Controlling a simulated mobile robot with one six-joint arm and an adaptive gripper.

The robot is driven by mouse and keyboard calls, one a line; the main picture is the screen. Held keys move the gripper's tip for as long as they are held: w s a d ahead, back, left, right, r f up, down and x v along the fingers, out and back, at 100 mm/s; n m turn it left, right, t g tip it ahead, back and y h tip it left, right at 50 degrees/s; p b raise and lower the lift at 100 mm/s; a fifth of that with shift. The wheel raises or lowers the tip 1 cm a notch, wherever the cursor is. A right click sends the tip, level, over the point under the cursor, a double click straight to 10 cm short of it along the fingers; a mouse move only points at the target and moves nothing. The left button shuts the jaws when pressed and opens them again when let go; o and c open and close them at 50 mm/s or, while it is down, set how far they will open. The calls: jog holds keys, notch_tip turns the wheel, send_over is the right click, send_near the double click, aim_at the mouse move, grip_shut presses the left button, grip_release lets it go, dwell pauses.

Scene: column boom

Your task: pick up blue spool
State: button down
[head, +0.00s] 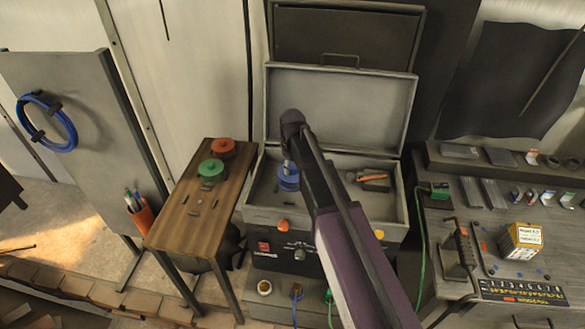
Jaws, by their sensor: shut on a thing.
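The blue spool (287,179) is inside the open grey box (342,162), in the left part of its tray. My gripper (288,165) reaches down from above and is shut on the top of the spool. My arm crosses the picture from the lower right and hides the middle of the box and part of the gripper. I cannot tell whether the spool still touches the tray floor.
A narrow wooden table (187,222) on the left carries a green spool (211,171) and a red spool (222,148). The box lid (370,110) stands open behind. Orange-handled tools (372,177) lie in its right part. A cluttered bench (460,215) stands at right.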

aim_at(292, 167)
jog(key=shift+r+p, duration=2.05)
jog(key=shift+r, duration=0.35)
